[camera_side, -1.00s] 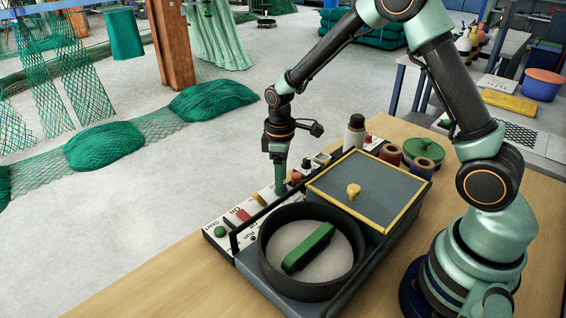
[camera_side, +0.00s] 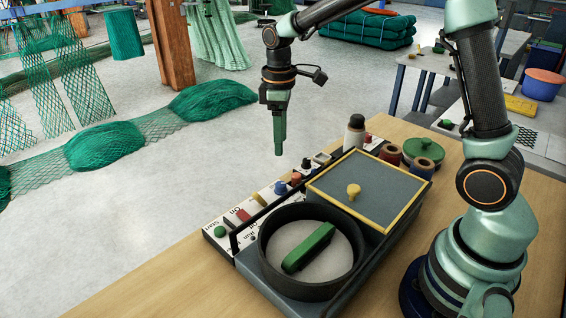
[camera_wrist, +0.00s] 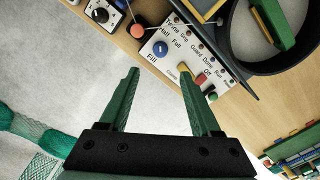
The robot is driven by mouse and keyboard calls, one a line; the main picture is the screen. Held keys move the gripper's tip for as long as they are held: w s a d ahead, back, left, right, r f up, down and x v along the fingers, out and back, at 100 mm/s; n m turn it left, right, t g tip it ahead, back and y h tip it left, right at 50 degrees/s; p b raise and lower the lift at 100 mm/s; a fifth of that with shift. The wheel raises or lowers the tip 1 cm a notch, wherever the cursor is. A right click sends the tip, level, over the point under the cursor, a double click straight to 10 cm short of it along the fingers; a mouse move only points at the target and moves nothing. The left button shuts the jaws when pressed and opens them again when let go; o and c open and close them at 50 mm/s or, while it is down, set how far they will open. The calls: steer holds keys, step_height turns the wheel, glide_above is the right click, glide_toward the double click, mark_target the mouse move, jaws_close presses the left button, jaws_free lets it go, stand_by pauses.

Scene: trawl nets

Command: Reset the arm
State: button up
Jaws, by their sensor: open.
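My gripper (camera_side: 279,148) hangs in the air with its green fingers pointing down, above the white control panel (camera_side: 213,231) and apart from it. In the wrist view my gripper (camera_wrist: 158,72) has its two green fingers spread with nothing between them. My upper arm rises out of the top of the side view.
A round black-rimmed pan (camera_side: 268,268) holds a green bar (camera_side: 308,248). Behind it is a yellow-framed lid (camera_side: 335,181) with a yellow knob (camera_side: 353,191). The floor at left is open, with green nets (camera_side: 105,146).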

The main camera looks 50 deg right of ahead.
steer(key=s+r+m+t, duration=0.3)
steer(key=s+r, duration=0.1)
steer(key=s, duration=0.3)
steer(key=s+r+m+t, duration=0.2)
steer(key=s+r+m, duration=0.2)
steer(key=s, duration=0.3)
steer(key=shift+s+d+r+t, duration=0.25)
steer(key=shift+d+r+t, duration=0.05)
steer(key=shift+r+t, duration=0.1)
steer(key=shift+c, duration=0.4)
steer(key=shift+w, duration=0.1)
